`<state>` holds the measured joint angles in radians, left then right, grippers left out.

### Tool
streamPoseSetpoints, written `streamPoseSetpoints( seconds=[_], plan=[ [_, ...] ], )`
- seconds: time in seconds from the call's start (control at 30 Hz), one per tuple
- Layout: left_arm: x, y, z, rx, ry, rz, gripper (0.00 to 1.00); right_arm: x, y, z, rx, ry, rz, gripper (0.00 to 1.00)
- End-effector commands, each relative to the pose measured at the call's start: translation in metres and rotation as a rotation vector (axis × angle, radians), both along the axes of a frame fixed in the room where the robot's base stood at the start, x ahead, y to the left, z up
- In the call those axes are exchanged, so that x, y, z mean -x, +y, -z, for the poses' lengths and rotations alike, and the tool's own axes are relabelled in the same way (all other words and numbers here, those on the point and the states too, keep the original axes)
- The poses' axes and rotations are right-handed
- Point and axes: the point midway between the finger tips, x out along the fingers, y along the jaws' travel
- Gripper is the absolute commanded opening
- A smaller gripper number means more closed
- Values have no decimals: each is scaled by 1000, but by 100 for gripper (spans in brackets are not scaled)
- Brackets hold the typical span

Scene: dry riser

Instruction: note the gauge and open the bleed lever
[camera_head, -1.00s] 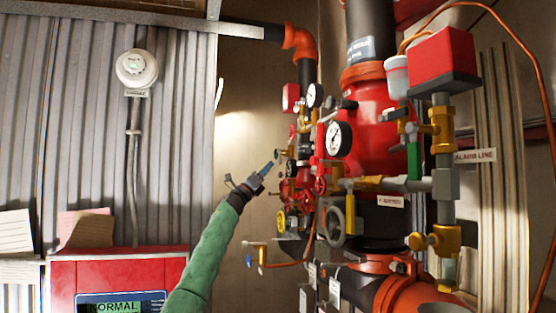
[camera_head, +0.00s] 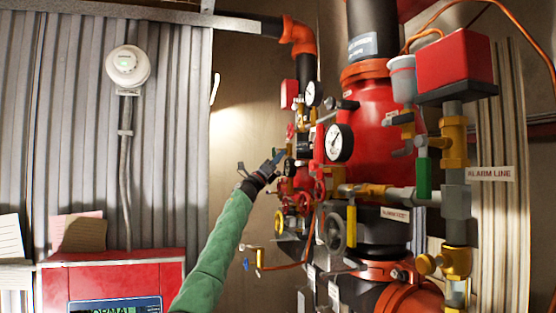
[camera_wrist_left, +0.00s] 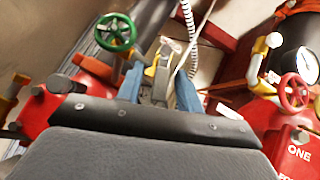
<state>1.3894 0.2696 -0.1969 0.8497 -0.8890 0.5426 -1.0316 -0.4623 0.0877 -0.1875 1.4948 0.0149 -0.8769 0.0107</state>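A white-faced gauge (camera_head: 339,142) sits on the front of the red riser valve (camera_head: 370,125), and a second gauge (camera_head: 313,93) is farther back; their readings are too small to tell. My left gripper (camera_head: 279,157) is raised at the far valve cluster. In the left wrist view its two blue fingers (camera_wrist_left: 159,92) are apart, with a grey and yellow fitting (camera_wrist_left: 160,72) seen between them; I cannot tell whether they touch it. I cannot tell which part is the bleed lever. A yellow lever (camera_head: 351,226) hangs at the front piping. My right gripper is not in view.
A green handwheel (camera_wrist_left: 116,32) and a red handwheel (camera_wrist_left: 294,90) flank the fingers in the wrist view. A small blue-handled valve (camera_head: 247,264) juts out below my arm. A red panel (camera_head: 110,275) stands at lower left.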

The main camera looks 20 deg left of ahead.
Motion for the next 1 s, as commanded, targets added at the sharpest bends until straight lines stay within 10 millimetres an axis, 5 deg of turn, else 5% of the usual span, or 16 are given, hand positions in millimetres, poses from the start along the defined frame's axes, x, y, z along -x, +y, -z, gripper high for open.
streamPoseSetpoints(
  seconds=[0.07, 0.27, 0.8, 1.0],
  plan=[
    [0, 0, 0, 0, 0, 0, 36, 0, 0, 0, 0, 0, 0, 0],
    [0, 0, 0, 0, 0, 0, 0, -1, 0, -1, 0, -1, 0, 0],
    [-6, 4, 0, -87, -124, 1, 0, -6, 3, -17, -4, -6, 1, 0],
    [-9, 6, -1, -138, -199, 0, 0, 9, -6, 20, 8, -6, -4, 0]
  ],
)
